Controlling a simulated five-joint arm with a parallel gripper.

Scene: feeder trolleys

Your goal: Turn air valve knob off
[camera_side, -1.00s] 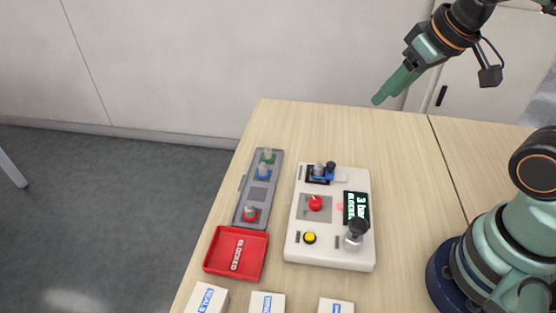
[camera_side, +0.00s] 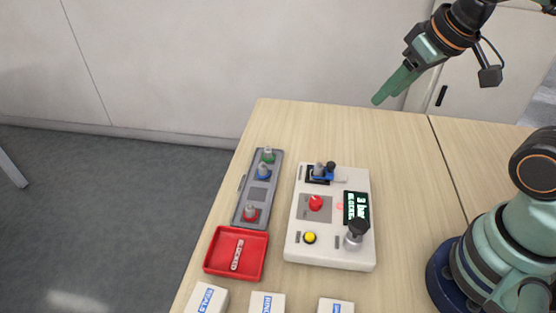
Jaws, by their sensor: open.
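A white control box (camera_side: 333,256) lies on the wooden table. A red knob (camera_side: 316,203) sits on a grey plate in the middle of the box; I take it to be the air valve knob. Its exact pointing direction is too small to tell. A small display (camera_side: 357,207) to its right reads "3 bar" with a second line that looks like "BLOCKED". My gripper (camera_side: 385,95) is open and empty, high at the upper right, well apart from the box.
On the box are a yellow button (camera_side: 310,238), a black-topped lever (camera_side: 356,235) and a blue fitting (camera_side: 322,174). Left of it are a grey rack (camera_side: 240,206) with coloured fittings and a red tray (camera_side: 236,229). White labelled boxes (camera_side: 267,304) stand in front. The table behind is clear.

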